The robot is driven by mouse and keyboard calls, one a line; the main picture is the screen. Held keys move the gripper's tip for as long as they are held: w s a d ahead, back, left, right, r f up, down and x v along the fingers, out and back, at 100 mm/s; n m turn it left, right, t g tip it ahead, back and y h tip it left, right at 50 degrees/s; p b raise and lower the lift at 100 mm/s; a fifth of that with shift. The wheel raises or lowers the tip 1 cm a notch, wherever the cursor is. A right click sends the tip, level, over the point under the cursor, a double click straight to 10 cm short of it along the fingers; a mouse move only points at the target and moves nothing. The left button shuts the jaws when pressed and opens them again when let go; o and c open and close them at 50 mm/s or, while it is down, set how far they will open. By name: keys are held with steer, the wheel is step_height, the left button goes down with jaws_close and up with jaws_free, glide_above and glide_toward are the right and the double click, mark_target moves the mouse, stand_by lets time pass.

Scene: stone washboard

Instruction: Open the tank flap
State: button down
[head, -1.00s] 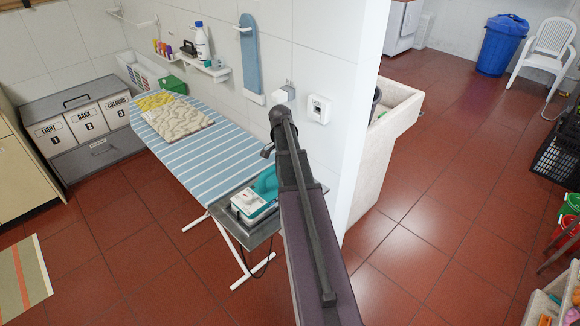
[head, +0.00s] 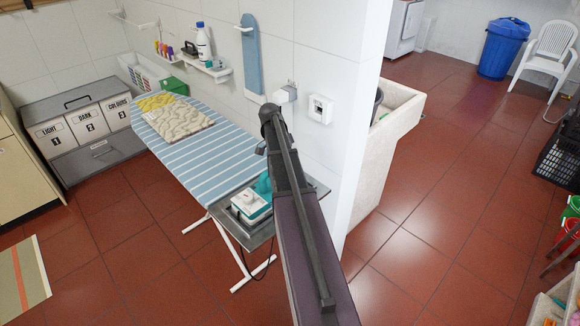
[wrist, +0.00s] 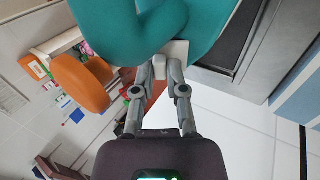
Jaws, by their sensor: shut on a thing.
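A teal and white steam iron (head: 251,205) sits on the grey metal end of the ironing board in the head view, partly hidden by my arm. In the wrist view the teal iron body (wrist: 130,25) fills the top of the picture. My gripper (wrist: 160,70) is at the iron's light-coloured edge, its fingers closed on a small pale piece, the tank flap (wrist: 160,64). How far the flap is tilted cannot be told. In the head view my arm hides the gripper.
The striped ironing board (head: 200,150) holds a folded patterned cloth (head: 178,122). A white wall (head: 357,130) stands close to the right of my arm, with a socket (head: 320,109) on it. Red floor lies open to the right.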

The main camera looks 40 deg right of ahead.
steer(key=c, duration=0.7)
jaws_free()
steer(key=shift+o, duration=0.3)
steer(key=shift+r, duration=0.1)
